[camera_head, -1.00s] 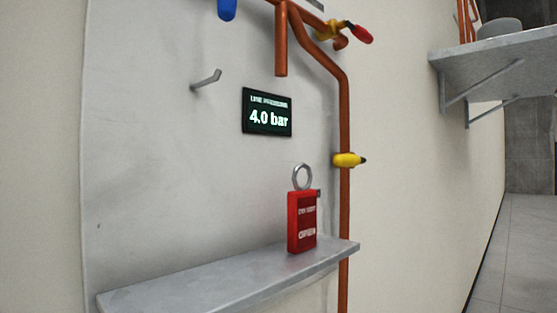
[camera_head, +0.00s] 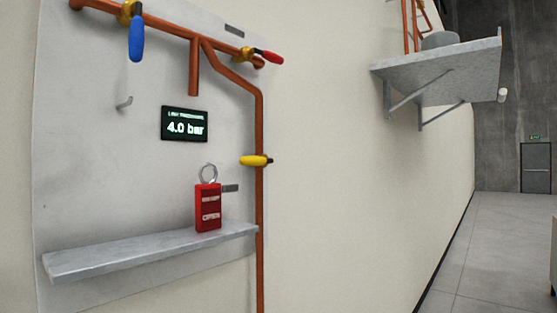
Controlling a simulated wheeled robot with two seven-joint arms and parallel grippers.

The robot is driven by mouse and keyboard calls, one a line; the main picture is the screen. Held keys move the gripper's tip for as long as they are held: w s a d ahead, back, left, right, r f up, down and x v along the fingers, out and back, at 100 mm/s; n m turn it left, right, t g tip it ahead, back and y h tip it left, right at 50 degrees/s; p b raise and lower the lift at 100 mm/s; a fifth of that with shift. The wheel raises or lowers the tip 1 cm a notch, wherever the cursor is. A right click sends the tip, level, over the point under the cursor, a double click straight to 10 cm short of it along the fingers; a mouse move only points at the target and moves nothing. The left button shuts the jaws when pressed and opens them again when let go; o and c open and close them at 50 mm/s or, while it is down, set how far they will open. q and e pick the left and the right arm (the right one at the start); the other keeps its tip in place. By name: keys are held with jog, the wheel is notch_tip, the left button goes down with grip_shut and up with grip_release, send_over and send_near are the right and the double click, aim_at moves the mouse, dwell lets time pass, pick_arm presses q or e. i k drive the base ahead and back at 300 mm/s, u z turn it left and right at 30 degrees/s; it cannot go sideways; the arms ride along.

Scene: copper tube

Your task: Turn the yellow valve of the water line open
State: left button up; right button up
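The yellow valve (camera_head: 255,160) sits on the vertical part of the copper pipe (camera_head: 260,215), right of the pressure display. Its yellow handle lies sideways, across the pipe. The display (camera_head: 185,125) reads 4.0 bar. A blue-handled valve (camera_head: 136,38) hangs at the top left with its handle pointing down. A red-handled valve (camera_head: 268,57) is at the top, its handle pointing right. Neither of my grippers is in view.
A red tag or padlock (camera_head: 208,207) with a metal ring stands on the grey shelf (camera_head: 150,252). A bare hook (camera_head: 124,103) is on the panel. A bracketed shelf (camera_head: 440,72) juts from the wall at upper right.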

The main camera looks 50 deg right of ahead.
aim_at(252, 161)
jog(key=z, duration=0.85)
